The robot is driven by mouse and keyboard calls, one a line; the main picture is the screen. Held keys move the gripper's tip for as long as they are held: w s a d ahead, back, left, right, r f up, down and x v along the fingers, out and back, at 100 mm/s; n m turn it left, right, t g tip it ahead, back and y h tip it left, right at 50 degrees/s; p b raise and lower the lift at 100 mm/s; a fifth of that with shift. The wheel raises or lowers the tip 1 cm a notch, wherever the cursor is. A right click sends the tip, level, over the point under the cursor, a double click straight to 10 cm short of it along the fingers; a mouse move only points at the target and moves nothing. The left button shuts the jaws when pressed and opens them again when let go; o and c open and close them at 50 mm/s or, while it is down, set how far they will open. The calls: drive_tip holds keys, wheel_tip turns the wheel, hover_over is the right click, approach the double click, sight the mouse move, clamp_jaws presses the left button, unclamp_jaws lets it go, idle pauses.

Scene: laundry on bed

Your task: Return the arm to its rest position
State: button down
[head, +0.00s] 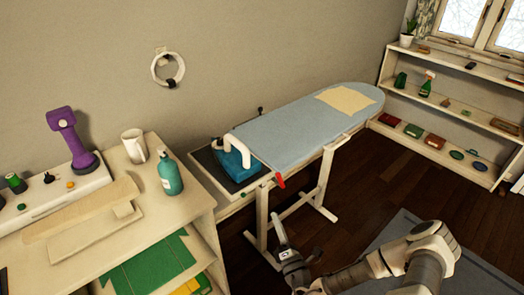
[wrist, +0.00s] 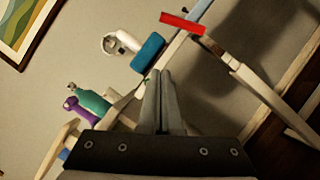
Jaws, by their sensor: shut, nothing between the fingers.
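My gripper (wrist: 158,78) is shut and empty in the wrist view, its two fingers pressed together. In the head view my gripper (head: 279,222) is at the lower middle, in front of the ironing board's legs and apart from the board. My arm reaches in from the lower right, bent at a joint. The ironing board (head: 290,128) has a light blue cover and stands against the wall. A blue iron with a white handle (head: 236,160) stands at its left end. A red piece (head: 280,180) is at the board's front edge; it also shows in the wrist view (wrist: 183,23).
A wooden shelf unit (head: 165,215) at the left holds a teal bottle (head: 170,174), a white mug (head: 134,146) and a purple device (head: 70,140). A low bookshelf (head: 455,115) stands under the window. Dark floor (head: 370,185) lies open right of the board, with a grey rug (head: 475,275) nearer.

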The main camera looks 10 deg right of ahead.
drive_tip(key=s+a+r+n+g+y, duration=0.2)
drive_tip(key=a+r+n+g+y, duration=0.15)
drive_tip(key=r+n+y, duration=0.35)
drive_tip(key=s+a+r+n+g+y, duration=0.1)
drive_tip(key=a+r+n+g+y, duration=0.2)
drive_tip(key=r+n+g+y, duration=0.45)
drive_tip(key=s+a+r+n+g+h, duration=0.35)
drive_tip(key=s+n+g, duration=0.7)
drive_tip(key=n, duration=0.65)
drive_tip(key=s+d+r+n+t+h, duration=0.3)
drive_tip(key=s+d+r+n+h, duration=0.1)
drive_tip(key=d+r+n+h, duration=0.2)
drive_tip(key=s+d+r+n+t+h, duration=0.4)
drive_tip(key=d+r+n+h, duration=0.3)
drive_tip(key=r, duration=0.4)
drive_tip(key=s+n+h, duration=0.1)
drive_tip(key=h, duration=0.1)
drive_tip(key=shift+d+r+h, duration=0.15)
drive_tip(key=shift+r+h, duration=0.15)
